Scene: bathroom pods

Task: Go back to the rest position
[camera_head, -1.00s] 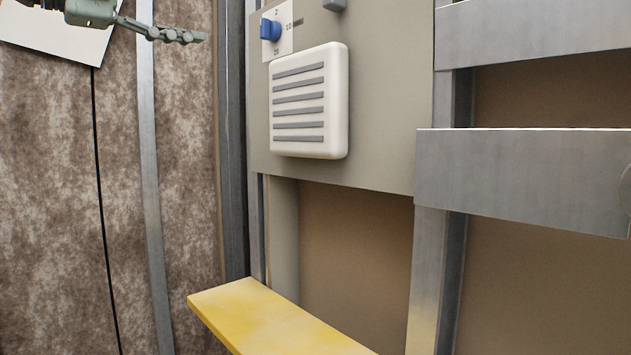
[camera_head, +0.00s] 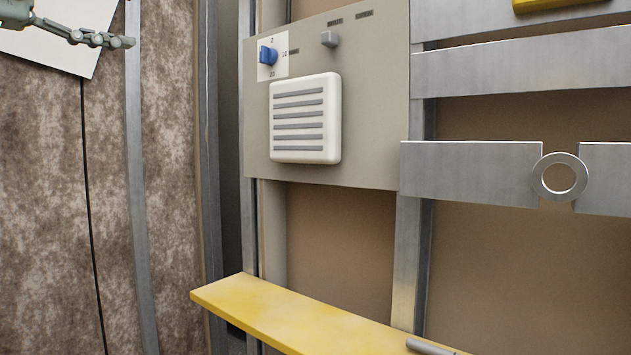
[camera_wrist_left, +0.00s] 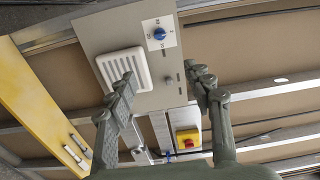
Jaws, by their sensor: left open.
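My left gripper (camera_head: 100,40) shows at the top left of the head view, in front of the brown mottled wall. Only part of it is in frame there. In the left wrist view its two fingers (camera_wrist_left: 163,88) stand wide apart with nothing between them. The grey panel (camera_head: 375,110) with a blue knob (camera_head: 267,55) and a white slatted vent cover (camera_head: 305,118) is to the right of the gripper, clear of it in the head view. My right gripper is in neither view.
A yellow shelf (camera_head: 270,312) juts out low in front, with a grey bar (camera_head: 430,347) at its right end. Metal rails (camera_head: 470,168) cross the frame at right, one with a ring (camera_head: 559,177). A red button on a yellow box (camera_wrist_left: 188,138) shows in the wrist view.

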